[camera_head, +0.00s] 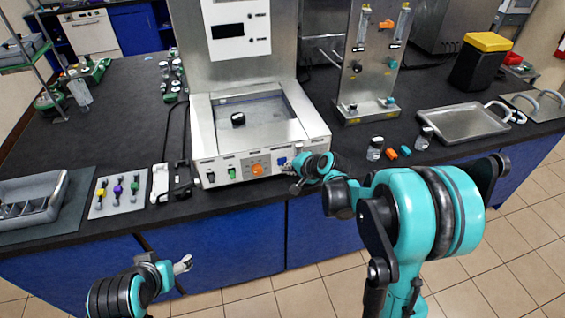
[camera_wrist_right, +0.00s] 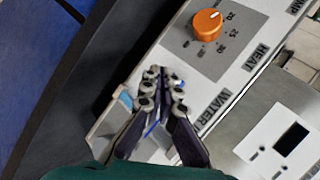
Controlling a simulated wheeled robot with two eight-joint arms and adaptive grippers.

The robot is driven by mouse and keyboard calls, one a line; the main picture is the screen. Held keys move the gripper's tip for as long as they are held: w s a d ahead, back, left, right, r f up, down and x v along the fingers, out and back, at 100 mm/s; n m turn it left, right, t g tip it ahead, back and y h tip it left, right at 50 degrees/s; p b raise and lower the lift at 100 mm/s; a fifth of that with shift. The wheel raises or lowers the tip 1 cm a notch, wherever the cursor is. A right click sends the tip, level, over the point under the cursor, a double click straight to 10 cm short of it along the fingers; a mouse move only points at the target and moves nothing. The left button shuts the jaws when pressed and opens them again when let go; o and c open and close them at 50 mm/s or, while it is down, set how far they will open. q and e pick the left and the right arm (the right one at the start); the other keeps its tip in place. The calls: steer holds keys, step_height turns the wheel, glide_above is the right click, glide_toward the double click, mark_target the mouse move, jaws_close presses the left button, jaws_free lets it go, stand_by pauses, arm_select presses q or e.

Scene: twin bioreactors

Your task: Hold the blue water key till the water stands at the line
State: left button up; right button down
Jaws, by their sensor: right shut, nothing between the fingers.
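The water bath (camera_head: 201,128) stands on the dark bench with a shallow open basin. Its front panel holds the blue water key (camera_head: 282,161), right of the orange heat knob (camera_head: 257,169). My right gripper (camera_head: 293,169) is at the panel by this key. In the right wrist view my right gripper (camera_wrist_right: 163,84) is shut and empty, its fingertips over the key's place beside the WATER label (camera_wrist_right: 214,110). The fingers hide most of the key, and I cannot tell whether they press it. The water level and line are too small to read. My left gripper (camera_head: 183,265) hangs before the bench.
A dark round object (camera_head: 238,119) is in the basin. A metal stand with tubes (camera_head: 372,60), small jars (camera_head: 375,149) and a steel tray (camera_head: 462,124) are to the right.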

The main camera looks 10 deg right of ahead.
steer(key=shift+w, duration=0.15)
steer(key=shift+w, duration=0.25)
steer(key=shift+w, duration=0.4)
stand_by(0.5)
steer(key=shift+s, duration=0.1)
stand_by(6.3)
steer(key=shift+s, duration=0.75)
